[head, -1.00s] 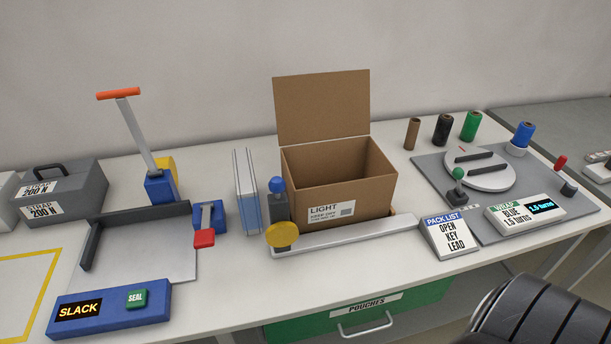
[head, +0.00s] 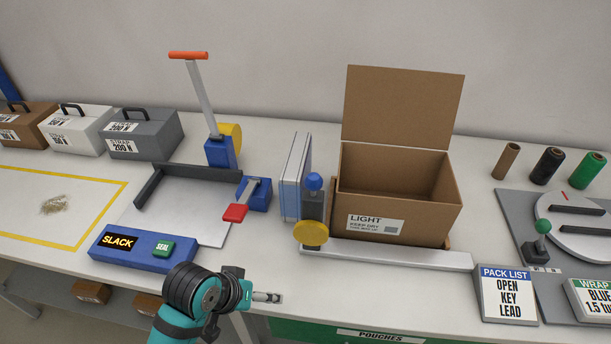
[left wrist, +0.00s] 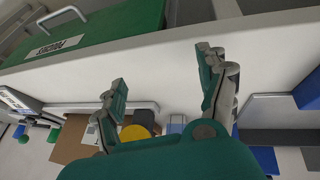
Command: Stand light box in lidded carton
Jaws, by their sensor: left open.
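An open brown carton (head: 400,185) stands on the bench right of centre in the head view. Its lid (head: 402,105) is raised at the back, and its front label reads LIGHT. Its inside looks empty from here. No separate box labelled light is clear to me; slim white and blue panels (head: 295,175) stand upright left of the carton. My left gripper (head: 268,297) is over the bench's front edge, short of the carton. In the left wrist view its fingers (left wrist: 160,66) are spread with nothing between them. My right gripper is not in view.
A low light-grey bar (head: 390,254) runs before the carton, with a yellow disc (head: 310,234) and blue-knobbed post at its left end. A blue SLACK unit (head: 130,248) lies left, near strap boxes (head: 140,135). A pack-list sign (head: 508,293) stands right.

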